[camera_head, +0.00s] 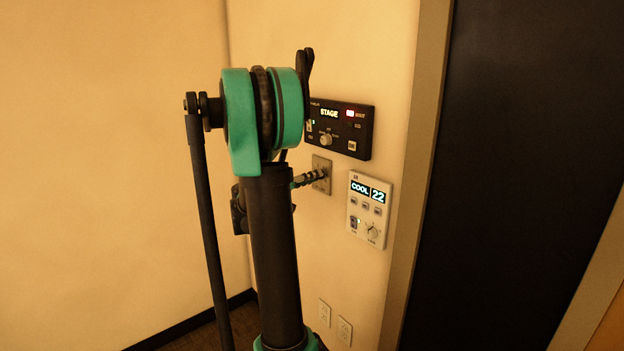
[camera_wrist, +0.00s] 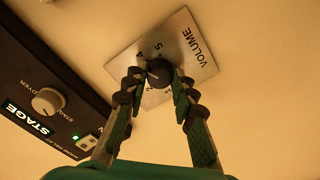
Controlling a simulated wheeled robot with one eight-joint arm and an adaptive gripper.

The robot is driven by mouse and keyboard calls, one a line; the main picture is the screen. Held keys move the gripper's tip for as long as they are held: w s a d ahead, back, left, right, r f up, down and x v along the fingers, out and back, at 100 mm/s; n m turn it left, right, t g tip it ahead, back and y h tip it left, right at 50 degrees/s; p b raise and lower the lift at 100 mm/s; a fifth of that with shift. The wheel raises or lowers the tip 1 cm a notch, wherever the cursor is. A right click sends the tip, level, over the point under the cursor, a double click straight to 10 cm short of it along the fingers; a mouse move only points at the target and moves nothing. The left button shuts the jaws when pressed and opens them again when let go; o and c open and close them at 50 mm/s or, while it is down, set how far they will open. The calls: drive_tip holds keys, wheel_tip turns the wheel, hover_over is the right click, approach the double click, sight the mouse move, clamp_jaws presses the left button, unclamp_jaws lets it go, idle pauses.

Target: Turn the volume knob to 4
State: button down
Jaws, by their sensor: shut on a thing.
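The volume knob (camera_wrist: 157,74) is a small dark round knob on a square metal plate (camera_wrist: 127,62) marked VOLUME with printed numbers around the knob. A pale mark on the knob points left in the wrist view, seemingly near the 3; the nearby digits are small and partly covered by the fingers. My gripper (camera_wrist: 158,77) is shut on the knob, one finger on each side. In the head view the plate (camera_head: 321,174) shows on the wall, with my gripper (camera_head: 312,177) reaching it from the left; the knob is hidden there.
A black STAGE panel (camera_head: 341,128) with its own knob is just above the plate; it also shows in the wrist view (camera_wrist: 22,78). A white COOL 22 thermostat (camera_head: 369,209) is to the lower right. Wall outlets (camera_head: 324,312) are low down. A dark door (camera_head: 520,130) stands right.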

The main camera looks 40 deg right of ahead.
drive_tip(key=shift+f+m, duration=0.1)
drive_tip(key=shift+m, duration=0.8)
drive_tip(key=c, duration=1.2)
unclamp_jaws()
drive_tip(key=shift+a, duration=0.15)
drive_tip(key=a, duration=0.8)
drive_tip(key=s+a, duration=0.1)
drive_tip(key=a, duration=0.2)
drive_tip(key=shift+a, duration=0.4)
